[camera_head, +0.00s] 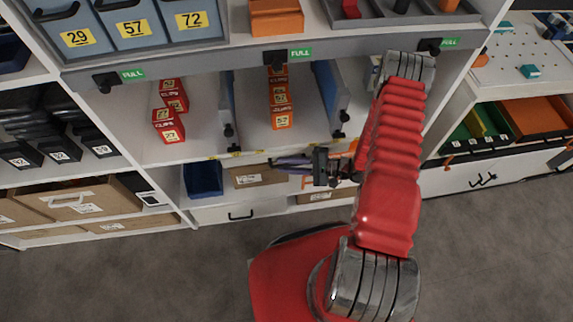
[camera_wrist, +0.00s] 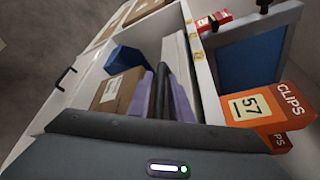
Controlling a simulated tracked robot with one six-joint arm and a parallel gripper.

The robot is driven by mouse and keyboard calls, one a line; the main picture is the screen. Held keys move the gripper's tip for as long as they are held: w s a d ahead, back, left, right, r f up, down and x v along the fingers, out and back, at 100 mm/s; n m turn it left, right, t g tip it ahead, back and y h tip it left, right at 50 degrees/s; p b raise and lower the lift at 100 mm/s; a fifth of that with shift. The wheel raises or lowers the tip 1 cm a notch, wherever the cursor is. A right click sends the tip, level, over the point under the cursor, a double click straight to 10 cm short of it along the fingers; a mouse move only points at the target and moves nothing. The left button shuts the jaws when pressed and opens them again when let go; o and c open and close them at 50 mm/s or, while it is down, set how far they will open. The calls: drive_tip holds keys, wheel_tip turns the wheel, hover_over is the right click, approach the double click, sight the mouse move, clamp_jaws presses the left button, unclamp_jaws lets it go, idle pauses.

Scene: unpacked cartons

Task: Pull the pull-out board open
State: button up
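I cannot tell for sure which part is the pull-out board. Upright blue-faced boards in grey frames with black knobs stand in the middle shelf bay; one is the right-hand board (camera_head: 329,92), also large in the wrist view (camera_wrist: 250,62). A second upright board (camera_head: 227,110) stands to its left, seen nearly edge-on. My gripper (camera_head: 285,163) is below this shelf's front edge, pointing left, apart from both boards. Its purple and grey fingers (camera_wrist: 168,95) show close together in the wrist view, with nothing clearly between them. Whether a gap remains is unclear.
Orange clip boxes (camera_head: 280,105) and red clip boxes (camera_head: 170,115) stand on the middle shelf. Below are a blue bin (camera_head: 203,179), cartons (camera_head: 258,176) and a white drawer (camera_head: 225,214) with a black handle. A grey rail (camera_head: 200,70) crosses above. Floor is clear in front.

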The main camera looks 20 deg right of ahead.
drive_tip(key=shift+c, duration=0.4)
clamp_jaws()
